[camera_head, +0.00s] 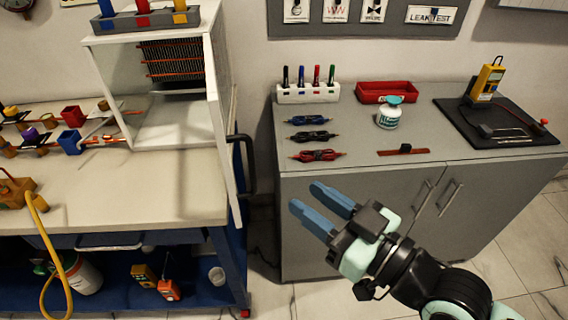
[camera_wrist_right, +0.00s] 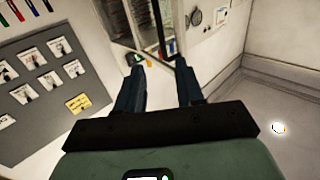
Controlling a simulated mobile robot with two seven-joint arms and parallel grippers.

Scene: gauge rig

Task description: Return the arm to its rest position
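My right gripper (camera_head: 322,210) is in front of the grey cabinet, below its top edge. Its two blue fingers are apart with nothing between them. In the right wrist view the fingers (camera_wrist_right: 160,88) also stand apart and empty, pointing toward the white open-fronted box and the wall. The right arm comes in from the lower right of the head view. My left gripper is not in either view.
The grey cabinet (camera_head: 390,215) carries a marker rack (camera_head: 308,94), a red tray (camera_head: 386,92), a small jar (camera_head: 389,115), test leads and a yellow meter (camera_head: 487,80) on a black mat. A workbench (camera_head: 150,190) with a white box stands left.

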